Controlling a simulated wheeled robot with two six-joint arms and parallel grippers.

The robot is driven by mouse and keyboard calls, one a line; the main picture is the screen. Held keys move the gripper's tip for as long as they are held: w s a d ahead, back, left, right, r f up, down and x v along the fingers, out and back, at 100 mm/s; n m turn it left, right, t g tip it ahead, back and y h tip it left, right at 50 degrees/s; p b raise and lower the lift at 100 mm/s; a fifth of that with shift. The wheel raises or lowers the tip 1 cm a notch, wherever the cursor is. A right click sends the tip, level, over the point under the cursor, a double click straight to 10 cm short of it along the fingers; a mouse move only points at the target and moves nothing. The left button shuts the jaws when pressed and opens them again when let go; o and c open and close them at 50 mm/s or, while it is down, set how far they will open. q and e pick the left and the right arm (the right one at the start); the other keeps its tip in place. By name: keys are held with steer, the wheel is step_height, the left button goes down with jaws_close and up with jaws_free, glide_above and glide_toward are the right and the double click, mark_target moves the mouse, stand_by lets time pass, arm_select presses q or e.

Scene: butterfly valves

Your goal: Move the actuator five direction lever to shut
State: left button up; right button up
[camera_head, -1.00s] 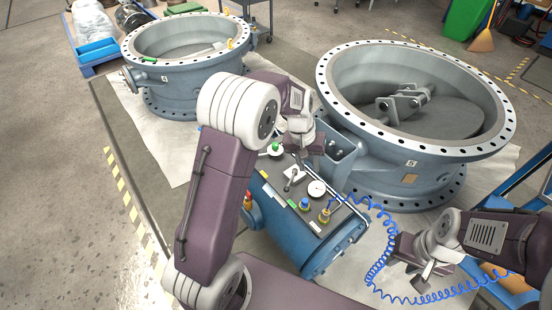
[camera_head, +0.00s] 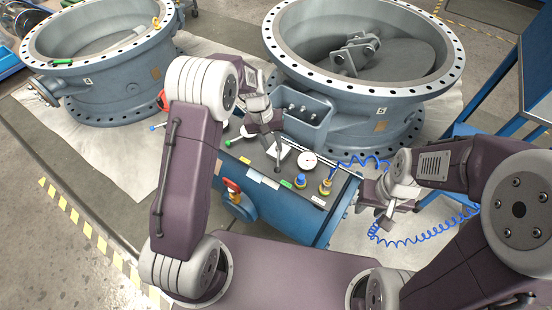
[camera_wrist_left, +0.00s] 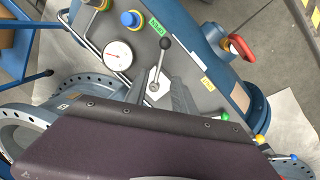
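The actuator five panel is a grey plate on a blue cylinder (camera_head: 290,212) in front of the valve marked 5 (camera_head: 385,110). Its direction lever is a thin metal stick with a black ball; it shows clearly in the left wrist view (camera_wrist_left: 161,60), rising from a pale plate. In the head view my left gripper (camera_head: 275,132) is over the panel at the lever and partly hides it. In the left wrist view its dark fingers (camera_wrist_left: 158,95) appear apart on either side of the lever's base; contact cannot be told. My right gripper (camera_head: 380,205) hangs beside the panel's right end, its fingers unclear.
A round gauge (camera_head: 308,160), a blue knob (camera_head: 325,186) and a red-handled valve (camera_head: 232,186) sit close around the lever. A coiled blue hose (camera_head: 425,238) hangs near my right gripper. Another large valve (camera_head: 110,75) stands at left. Blue frames are at right.

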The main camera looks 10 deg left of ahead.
mark_target(278, 160)
arm_select(q)
steer(key=f, duration=0.3)
steer(key=d+f+b, duration=0.1)
steer(key=f, duration=0.2)
steer(key=f+b, duration=0.1)
steer(key=f, duration=0.1)
steer(key=shift+w+d+f, duration=0.1)
steer(key=shift+d+f, duration=0.25)
steer(key=shift+f, duration=0.05)
jaws_close()
stand_by(0.9)
